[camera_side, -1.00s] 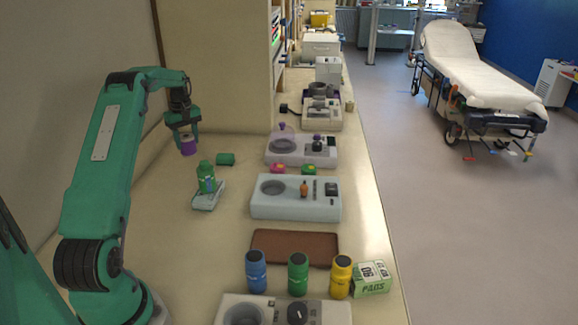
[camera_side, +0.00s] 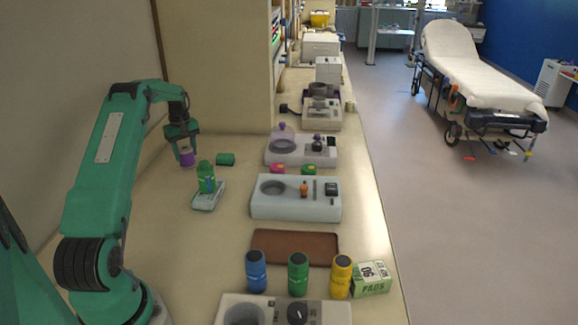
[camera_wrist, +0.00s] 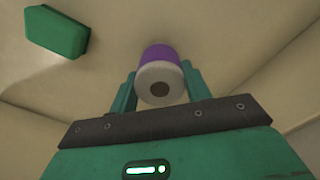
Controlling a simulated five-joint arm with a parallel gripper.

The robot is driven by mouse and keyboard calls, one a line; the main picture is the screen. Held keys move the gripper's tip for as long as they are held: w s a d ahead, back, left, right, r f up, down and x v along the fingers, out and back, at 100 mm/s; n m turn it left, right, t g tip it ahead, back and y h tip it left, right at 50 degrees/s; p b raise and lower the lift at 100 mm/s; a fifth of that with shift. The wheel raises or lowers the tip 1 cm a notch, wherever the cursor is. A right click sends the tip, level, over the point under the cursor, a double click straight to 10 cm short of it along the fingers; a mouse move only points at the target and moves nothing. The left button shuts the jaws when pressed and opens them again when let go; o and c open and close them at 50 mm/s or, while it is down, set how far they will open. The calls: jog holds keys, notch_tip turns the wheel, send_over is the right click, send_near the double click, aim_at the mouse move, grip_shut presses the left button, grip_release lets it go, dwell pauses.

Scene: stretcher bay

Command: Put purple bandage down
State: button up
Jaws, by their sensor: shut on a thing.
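The purple bandage (camera_side: 187,159) is a short roll with a purple side and a pale end with a dark core hole. It also shows in the wrist view (camera_wrist: 160,54). My gripper (camera_side: 184,148) is shut on it, with a green finger on each side of the roll in the wrist view (camera_wrist: 159,88). In the side view the roll hangs below the fingers, at the far left of the counter. I cannot tell for sure whether its underside touches the counter.
A green block (camera_side: 226,159) lies just right of the roll. Grey devices (camera_side: 296,198) line the right side. A brown tray (camera_side: 295,247) lies nearer.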

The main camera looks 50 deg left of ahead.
aim_at(185, 148)
jog(key=o, duration=1)
jog(key=shift+f, duration=0.1)
jog(key=shift+o, duration=0.2)
notch_tip(185, 148, up, 12)
dwell(0.7)
